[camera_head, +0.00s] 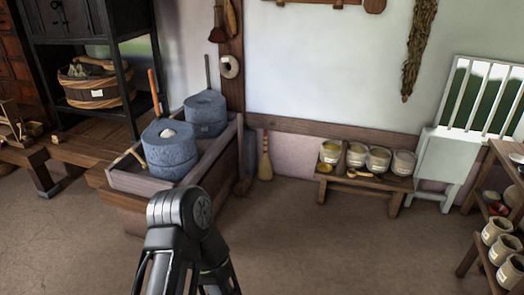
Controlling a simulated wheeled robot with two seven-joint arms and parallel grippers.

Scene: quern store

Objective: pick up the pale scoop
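A small pale wooden scoop (359,174) lies near the front edge of a low wooden bench (378,183), in front of several pots. It is small in view, so I cannot make out its bowl clearly. Neither of my grippers shows in the head view. A dark jointed part of my own arm rises from the bottom edge, left of centre, well to the left of the bench and apart from it. It hides part of the floor and the near end of the quern trough.
Grey stone querns (170,150) stand in a wooden trough (150,208) at the left. A broom (265,160) leans on the wall. A white slatted piece (446,160) and a shelf with pots (497,229) are at the right. The floor (340,250) before the bench is clear.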

